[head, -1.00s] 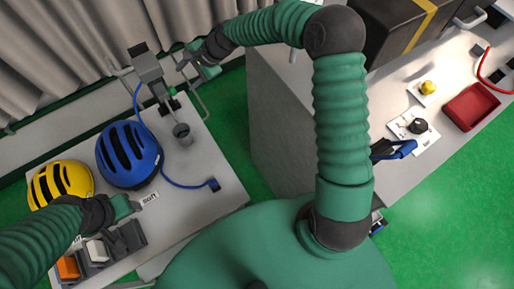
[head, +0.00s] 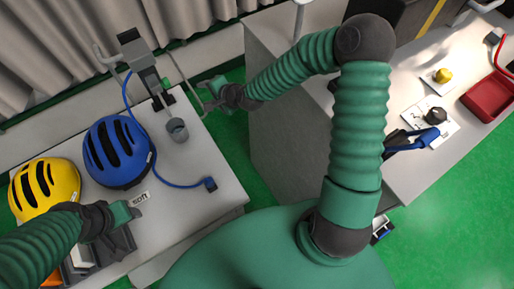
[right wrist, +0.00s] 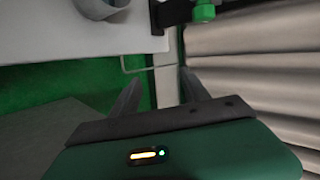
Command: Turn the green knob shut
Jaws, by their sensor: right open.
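The green knob (head: 166,84) sits on the side of the grey drop tower (head: 133,52) at the back of the left bench. In the right wrist view the green knob (right wrist: 204,12) shows at the top edge, on a dark fitting. My right gripper (head: 203,98) is to the right of the knob, apart from it, open and empty. Its two fingers (right wrist: 160,88) stand spread in the right wrist view, below the knob. My left gripper (head: 130,209) is low over the bench by the "soft" label; its finger gap is not clear.
A blue helmet (head: 116,151), a yellow helmet (head: 45,187) and a grey cup (head: 177,130) stand on the left bench (head: 205,160). A blue cable ends at a small block (head: 210,184). A grey cabinet (head: 290,140) stands right of my right gripper. Green floor shows between them.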

